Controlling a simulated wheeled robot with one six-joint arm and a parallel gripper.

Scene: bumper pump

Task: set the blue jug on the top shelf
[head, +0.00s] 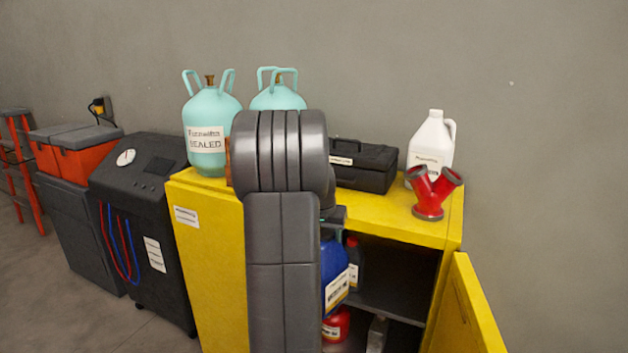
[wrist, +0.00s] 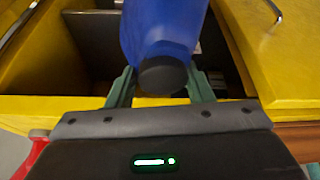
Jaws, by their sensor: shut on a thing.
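The blue jug (head: 333,268) is in the opening of the yellow cabinet, partly hidden behind my arm in the head view. In the wrist view the blue jug (wrist: 165,32) stands between my gripper's (wrist: 160,85) two green fingers, its dark cap toward the camera. My gripper is shut on it. A dark shelf (head: 390,297) shows inside the cabinet (head: 215,265), near the jug's height. Whether the jug touches the shelf cannot be told.
The cabinet door (head: 467,310) stands open at the right. A dark bottle (head: 354,265) is behind the jug, and a red container (head: 336,325) and a grey can (head: 377,335) are below. Teal tanks (head: 208,110), a black toolbox (head: 365,165), a white jug (head: 431,140) and a red fitting (head: 432,192) stand on top.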

